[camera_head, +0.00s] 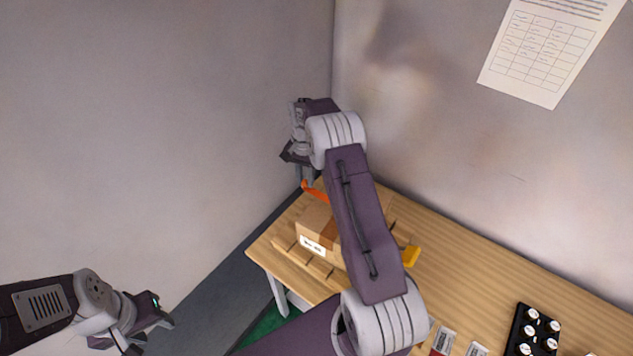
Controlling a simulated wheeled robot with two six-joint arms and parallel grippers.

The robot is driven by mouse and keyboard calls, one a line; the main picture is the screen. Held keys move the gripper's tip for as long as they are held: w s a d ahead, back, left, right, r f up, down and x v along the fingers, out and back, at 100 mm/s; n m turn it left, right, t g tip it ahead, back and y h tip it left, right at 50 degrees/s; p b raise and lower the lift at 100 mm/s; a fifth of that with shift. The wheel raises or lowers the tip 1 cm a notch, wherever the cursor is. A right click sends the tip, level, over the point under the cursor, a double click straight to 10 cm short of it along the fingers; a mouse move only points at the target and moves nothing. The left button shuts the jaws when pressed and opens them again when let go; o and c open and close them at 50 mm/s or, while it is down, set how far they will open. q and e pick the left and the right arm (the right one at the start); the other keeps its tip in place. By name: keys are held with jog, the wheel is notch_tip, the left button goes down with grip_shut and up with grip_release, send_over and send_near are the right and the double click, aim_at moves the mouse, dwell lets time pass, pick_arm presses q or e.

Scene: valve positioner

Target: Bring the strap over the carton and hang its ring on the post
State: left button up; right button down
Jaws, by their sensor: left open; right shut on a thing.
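The brown cardboard carton (318,226) with a white label sits on the wooden table, partly hidden behind my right arm. A short piece of orange strap (315,192) shows at the carton's far side, just below my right gripper (304,176). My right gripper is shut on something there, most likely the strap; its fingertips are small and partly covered. My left gripper (153,326) is open and empty at the lower left, well away from the table. I cannot make out the ring or the post; my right arm covers part of the area.
Wooden blocks or slats (315,264) line the carton's near side. A yellow object (411,256) lies right of my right arm. A black rack (533,330) with several white-topped items stands at the lower right. The wooden table (470,262) is bare between them. Walls stand behind and left.

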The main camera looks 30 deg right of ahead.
jog(key=f+b, duration=0.4)
jog(key=f, duration=0.3)
jog(key=f+b, duration=0.4)
jog(key=f, duration=0.2)
jog(key=shift+w+f+b, duration=0.2)
jog(key=shift+f+b, duration=0.2)
jog(key=shift+a+f+b, duration=0.15)
jog(key=shift+f+b, duration=0.35)
jog(key=shift+f, duration=0.3)
dwell(0.5)
jog(key=c, duration=1.2)
grip_release()
jog(key=shift+o, duration=0.2)
jog(key=shift+r, duration=0.35)
notch_tip(320, 180, up, 8)
jog(key=b, duration=0.2)
jog(key=shift+r, duration=0.2)
